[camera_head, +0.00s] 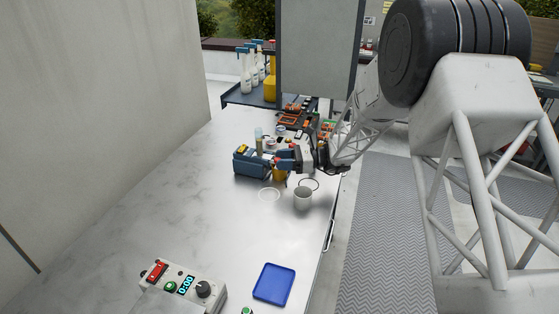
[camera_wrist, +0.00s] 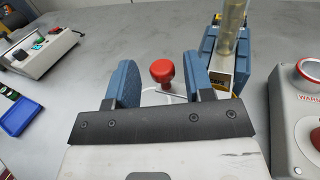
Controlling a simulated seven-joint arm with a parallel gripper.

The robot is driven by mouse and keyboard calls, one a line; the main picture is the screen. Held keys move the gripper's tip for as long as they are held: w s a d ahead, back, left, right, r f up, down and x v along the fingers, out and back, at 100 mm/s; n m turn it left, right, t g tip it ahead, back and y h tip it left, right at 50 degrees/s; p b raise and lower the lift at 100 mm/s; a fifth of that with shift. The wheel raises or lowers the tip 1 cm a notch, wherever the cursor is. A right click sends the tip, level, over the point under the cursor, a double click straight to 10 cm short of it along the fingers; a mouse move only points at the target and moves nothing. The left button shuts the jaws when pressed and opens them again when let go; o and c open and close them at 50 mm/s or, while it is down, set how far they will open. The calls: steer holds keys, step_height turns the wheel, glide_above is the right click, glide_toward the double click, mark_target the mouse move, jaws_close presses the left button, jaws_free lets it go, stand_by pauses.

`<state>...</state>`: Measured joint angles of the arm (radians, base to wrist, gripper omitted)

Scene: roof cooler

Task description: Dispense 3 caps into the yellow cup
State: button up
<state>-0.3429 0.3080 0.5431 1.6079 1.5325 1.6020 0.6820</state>
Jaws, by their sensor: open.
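My gripper (camera_head: 281,160) is open, with its two blue fingers pointing left over the worktop in the head view. In the wrist view a red knob (camera_wrist: 162,71) shows between the fingers (camera_wrist: 160,80); I see no clear contact. The blue dispenser (camera_head: 249,164) with a clear upright tube (camera_head: 258,138) stands just left of my gripper. In the wrist view the dispenser (camera_wrist: 211,53) is right of the knob and bears a partly readable label. The yellow cup (camera_head: 280,175) stands just below my gripper in the head view, partly hidden by it. I cannot see inside the cup.
A blue tray (camera_head: 274,284) and a timer box (camera_head: 184,288) lie in front. A grey box with red buttons (camera_wrist: 300,110) is close right in the wrist view.

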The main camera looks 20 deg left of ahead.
steer(key=v, duration=0.6)
steer(key=shift+d, duration=0.2)
steer(key=shift+w, duration=0.1)
steer(key=shift+o, duration=0.3)
steer(key=shift+a, duration=0.1)
steer(key=s+a+r+n+t+h, duration=0.1)
steer(key=a+r+n+h, duration=0.1)
steer(key=n+h, duration=0.3)
steer(key=s+a+r+n+t+h, duration=0.1)
steer(key=a+r+n+t+h, duration=0.1)
steer(key=n+h, duration=0.2)
steer(key=s+a+r+n+t+h, duration=0.1)
steer(key=a+r+n+t+h, duration=0.1)
steer(key=n+h, duration=0.3)
steer(key=shift+a+r+n+h, duration=0.15)
steer(key=shift+a+r+n, duration=0.05)
steer(key=shift+n, duration=0.9)
steer(key=shift+a+r+n+h, duration=0.15)
steer(key=shift+a+r+n, duration=0.1)
steer(key=shift+n, duration=0.85)
steer(key=n, duration=0.1)
steer(key=r+n+t+h, duration=0.1)
steer(key=r+n+h, duration=0.1)
steer(key=n, duration=0.1)
steer(key=shift+a+t, duration=0.3)
steer(key=shift+t, duration=0.1)
steer(key=shift+f, duration=0.1)
